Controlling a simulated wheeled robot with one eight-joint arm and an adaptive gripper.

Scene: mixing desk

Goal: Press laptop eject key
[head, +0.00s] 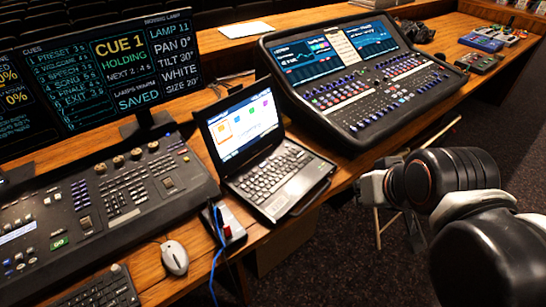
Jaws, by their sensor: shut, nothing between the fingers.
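The open black laptop (318,172) stands on the wooden desk in the middle of the head view. Its lit screen (240,124) faces toward me, tilted back, and its keyboard (268,176) is uncovered. The eject key is too small to tell apart from the other keys. My gripper (366,188) is shut and empty, to the right of the laptop and apart from it. It appears out past the desk's front edge. Its fingertips are small and hard to make out.
A large mixing console (350,75) stands behind and right of the laptop. A lighting desk (95,205) and a monitor (85,75) are at left. A mouse (174,258), a small box (228,228) with a blue cable and another keyboard (100,290) lie nearer. Dark floor lies beyond the desk edge.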

